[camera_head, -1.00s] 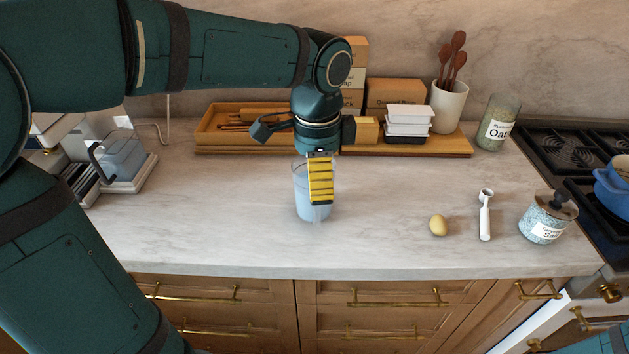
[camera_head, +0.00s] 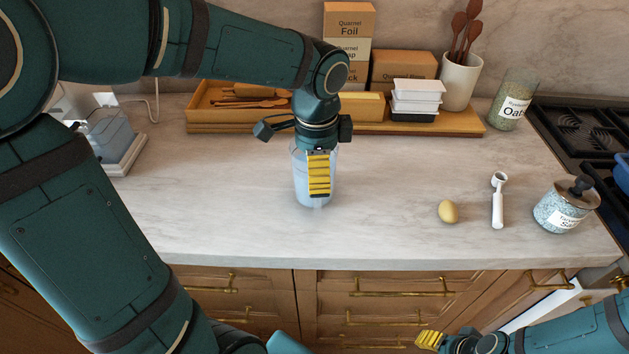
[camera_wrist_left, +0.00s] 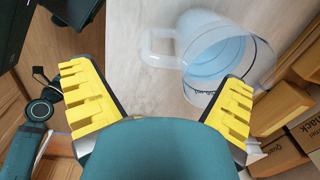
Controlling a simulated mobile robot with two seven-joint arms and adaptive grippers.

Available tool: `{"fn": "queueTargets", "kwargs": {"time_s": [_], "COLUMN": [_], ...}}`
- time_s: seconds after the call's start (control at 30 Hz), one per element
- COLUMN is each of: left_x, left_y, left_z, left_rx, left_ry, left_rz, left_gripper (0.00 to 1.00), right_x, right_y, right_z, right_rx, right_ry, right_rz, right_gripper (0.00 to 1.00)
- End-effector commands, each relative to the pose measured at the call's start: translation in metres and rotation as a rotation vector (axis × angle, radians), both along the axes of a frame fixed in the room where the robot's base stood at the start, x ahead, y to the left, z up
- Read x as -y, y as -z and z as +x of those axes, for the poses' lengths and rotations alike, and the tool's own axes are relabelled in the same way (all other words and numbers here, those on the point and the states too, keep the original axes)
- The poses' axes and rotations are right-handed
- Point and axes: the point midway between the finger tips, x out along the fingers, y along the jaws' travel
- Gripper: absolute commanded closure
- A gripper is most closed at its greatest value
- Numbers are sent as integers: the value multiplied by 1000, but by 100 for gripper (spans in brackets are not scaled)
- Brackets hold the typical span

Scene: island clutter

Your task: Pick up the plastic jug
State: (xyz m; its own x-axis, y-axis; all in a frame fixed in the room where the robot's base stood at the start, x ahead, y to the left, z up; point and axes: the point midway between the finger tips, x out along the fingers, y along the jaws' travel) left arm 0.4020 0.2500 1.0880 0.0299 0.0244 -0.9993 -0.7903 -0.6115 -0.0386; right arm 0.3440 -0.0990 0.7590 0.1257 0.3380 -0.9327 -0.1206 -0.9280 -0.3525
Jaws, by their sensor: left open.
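The translucent pale-blue plastic jug (camera_head: 299,181) stands upright on the marble counter, in the middle of the head view. My left gripper (camera_head: 318,176) is over it, pointing down, with a yellow-padded finger in front of the jug's near side. In the left wrist view the jug (camera_wrist_left: 205,72) shows its round opening and a handle toward the left. There my left gripper (camera_wrist_left: 160,100) has its two fingers wide apart, one overlapping the jug's edge. Contact is unclear. My right gripper (camera_head: 432,340) is at the lower right of the head view; its opening cannot be made out.
Behind the jug is a wooden tray (camera_head: 215,128) with utensils, boxes and stacked containers. A grey appliance (camera_head: 120,140) stands left. Counter around the jug is clear.

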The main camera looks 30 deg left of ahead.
Motion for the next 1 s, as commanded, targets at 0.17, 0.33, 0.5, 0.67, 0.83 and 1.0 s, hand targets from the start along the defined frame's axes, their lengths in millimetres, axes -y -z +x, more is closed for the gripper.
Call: {"fn": "queueTargets", "kwargs": {"time_s": [0.17, 0.33, 0.5, 0.67, 0.83, 1.0], "left_x": [0, 0, 0, 0, 0, 0], "left_y": [15, 41, 53, 53, 53, 53], "left_z": [2, 5, 6, 6, 6, 6], "left_rx": [0, -2, 2, 4, 4, 4], "left_ry": [0, -1, -2, -2, -2, -2], "left_rz": [0, 0, 0, 0, 0, 0], "left_gripper": [2, 2, 2, 2, 33, 88], "right_x": [0, 0, 0, 0, 0, 0], "right_y": [5, 15, 18, 17, 17, 17], "right_z": [0, 2, 3, 3, 3, 3], "right_rx": [0, 5, 7, 8, 8, 8], "right_ry": [-1, 0, 1, 1, 1, 1], "right_rz": [0, -1, -1, -1, -1, -1], "right_gripper": [53, 53, 53, 53, 53, 53]}}
